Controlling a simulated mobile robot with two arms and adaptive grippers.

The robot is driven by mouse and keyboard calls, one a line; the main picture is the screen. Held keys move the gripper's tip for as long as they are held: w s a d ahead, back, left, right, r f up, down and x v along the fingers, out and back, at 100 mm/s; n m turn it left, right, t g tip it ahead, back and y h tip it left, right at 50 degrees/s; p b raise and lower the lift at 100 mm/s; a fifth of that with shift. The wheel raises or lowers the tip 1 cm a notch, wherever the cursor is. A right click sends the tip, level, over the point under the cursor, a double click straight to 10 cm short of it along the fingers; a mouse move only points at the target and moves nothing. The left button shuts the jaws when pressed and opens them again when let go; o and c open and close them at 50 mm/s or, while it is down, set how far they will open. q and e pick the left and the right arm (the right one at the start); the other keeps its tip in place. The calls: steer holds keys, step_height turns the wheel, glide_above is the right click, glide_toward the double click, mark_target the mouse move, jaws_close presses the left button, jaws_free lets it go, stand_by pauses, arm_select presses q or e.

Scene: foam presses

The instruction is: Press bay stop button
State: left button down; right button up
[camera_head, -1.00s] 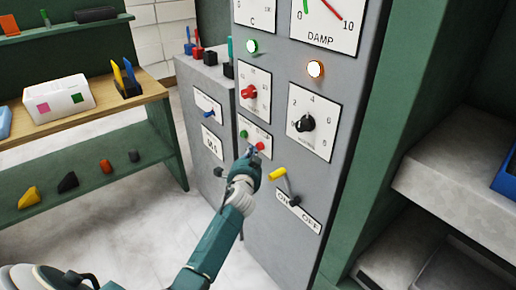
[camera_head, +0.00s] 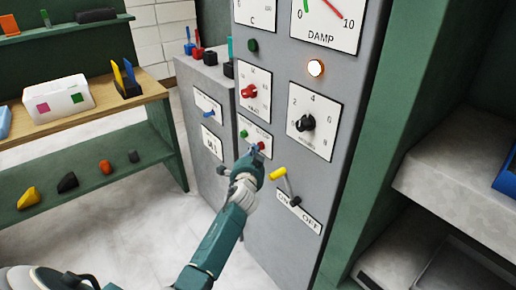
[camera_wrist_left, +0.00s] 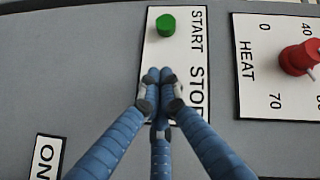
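The grey press panel (camera_head: 270,195) carries a white START/STOP plate (camera_head: 255,132) with a green start button (camera_head: 243,134) and a red stop button (camera_head: 262,146). My left gripper (camera_head: 256,151) is at the lower part of this plate, its tips beside or against the red button in the head view; contact is not clear. In the left wrist view my left gripper (camera_wrist_left: 160,77) has its blue fingers drawn together, with nothing visible between them. They cover the stop button there; the green start button (camera_wrist_left: 166,25) shows clear of them. My right gripper is not in view.
A shelf with foam pieces stands at left.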

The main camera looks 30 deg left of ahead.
arm_select(q)
steer(key=shift+s, duration=0.1)
steer(key=shift+s+a+p, duration=0.3)
steer(key=shift+s+p, duration=0.2)
steer(key=shift+s, duration=0.3)
steer(key=s, duration=0.1)
steer(key=s+a+p, duration=0.1)
steer(key=s, duration=0.1)
steer(key=s+a+p, duration=0.1)
steer(key=shift+s, duration=0.3)
stand_by(0.7)
